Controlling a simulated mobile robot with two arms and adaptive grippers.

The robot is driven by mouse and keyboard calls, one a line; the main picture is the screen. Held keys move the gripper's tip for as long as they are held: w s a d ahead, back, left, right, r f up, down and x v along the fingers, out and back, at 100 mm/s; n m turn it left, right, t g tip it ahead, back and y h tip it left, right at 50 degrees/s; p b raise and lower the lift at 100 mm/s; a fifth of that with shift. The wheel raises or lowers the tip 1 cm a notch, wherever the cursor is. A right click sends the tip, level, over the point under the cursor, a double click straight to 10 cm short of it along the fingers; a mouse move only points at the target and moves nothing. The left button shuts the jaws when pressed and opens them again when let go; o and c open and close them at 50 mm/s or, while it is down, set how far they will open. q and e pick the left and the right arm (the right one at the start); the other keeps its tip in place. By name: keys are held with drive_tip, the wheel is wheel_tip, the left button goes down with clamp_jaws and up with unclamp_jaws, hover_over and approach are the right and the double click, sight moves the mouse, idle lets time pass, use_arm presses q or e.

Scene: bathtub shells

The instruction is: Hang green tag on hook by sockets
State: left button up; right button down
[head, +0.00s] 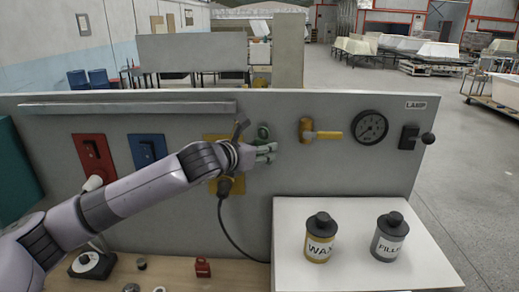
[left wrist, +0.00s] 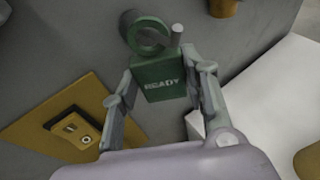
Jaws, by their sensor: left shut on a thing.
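The green tag (left wrist: 163,78), marked READY with a ring on top, is held between the two fingers of my left gripper (left wrist: 163,90). It is close to the grey panel and looks roughly upright. In the head view the green tag (head: 263,132) shows just above the left gripper (head: 272,153). A short grey peg (left wrist: 177,36) shows at the right side of the ring; I cannot tell whether the ring is around it or beside it. The yellow socket plate (left wrist: 38,128) is left of the tag. My right gripper is out of view.
A yellow valve (head: 307,131), a gauge (head: 370,127) and a lever (head: 410,138) are on the panel to the right. A cable hangs from a plug (head: 224,187). WAX (head: 320,240) and FILLER (head: 388,240) bottles stand on a white shelf (head: 350,280). A red tag (head: 203,267) is on the bench.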

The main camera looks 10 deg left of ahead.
use_arm(q)
drive_tip(key=o, duration=1.2)
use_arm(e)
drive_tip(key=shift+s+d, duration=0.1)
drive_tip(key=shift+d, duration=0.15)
use_arm(q)
drive_tip(key=shift+s+a, duration=0.1)
